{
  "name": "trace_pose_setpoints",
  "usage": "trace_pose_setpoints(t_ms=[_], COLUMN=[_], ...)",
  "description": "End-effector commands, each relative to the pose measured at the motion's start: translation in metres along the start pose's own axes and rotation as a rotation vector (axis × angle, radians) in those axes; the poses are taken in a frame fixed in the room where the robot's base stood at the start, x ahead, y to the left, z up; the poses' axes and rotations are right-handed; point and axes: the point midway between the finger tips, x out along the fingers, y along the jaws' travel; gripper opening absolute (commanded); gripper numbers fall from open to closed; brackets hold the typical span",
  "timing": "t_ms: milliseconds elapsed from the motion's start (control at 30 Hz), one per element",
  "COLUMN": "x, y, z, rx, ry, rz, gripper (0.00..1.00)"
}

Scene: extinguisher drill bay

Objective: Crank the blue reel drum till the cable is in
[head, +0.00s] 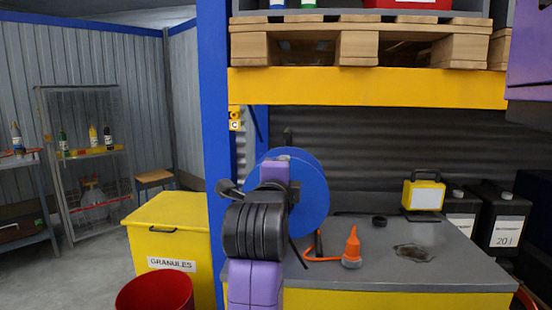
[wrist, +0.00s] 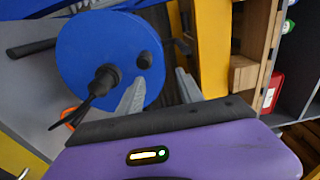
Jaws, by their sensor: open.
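The blue reel drum (head: 312,190) stands on the grey workbench, partly hidden behind my arm in the head view. In the wrist view the drum (wrist: 88,42) shows its flat face, with a black hub (wrist: 107,75) and a round black knob (wrist: 143,60) nearer the rim. My gripper (wrist: 159,75) is open and empty, its two grey fingers pointing toward the drum's right side. The knob is close to the left fingertip; I cannot tell whether they touch.
A yellow work lamp (head: 424,193) and black containers (head: 498,220) stand at the bench's right. A blue post (head: 214,150) is left of the drum; a yellow shelf beam (head: 370,88) crosses above. A yellow granules bin (head: 172,222) and red bucket (head: 155,292) stand left.

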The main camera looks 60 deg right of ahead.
Motion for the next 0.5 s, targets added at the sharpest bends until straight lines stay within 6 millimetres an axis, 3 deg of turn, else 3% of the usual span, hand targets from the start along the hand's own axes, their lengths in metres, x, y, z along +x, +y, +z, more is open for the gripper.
trace_pose_setpoints(t_ms=[33, 167, 500], x=[0.003, 0.007, 0.004], y=[-0.015, -0.018, 0.000], z=[-0.002, -0.004, -0.003], rx=[-0.067, -0.246, -0.866], ry=[0.010, 0.020, -0.003], rz=[0.000, -0.001, 0.016], gripper=[0.44, 0.44, 0.44])
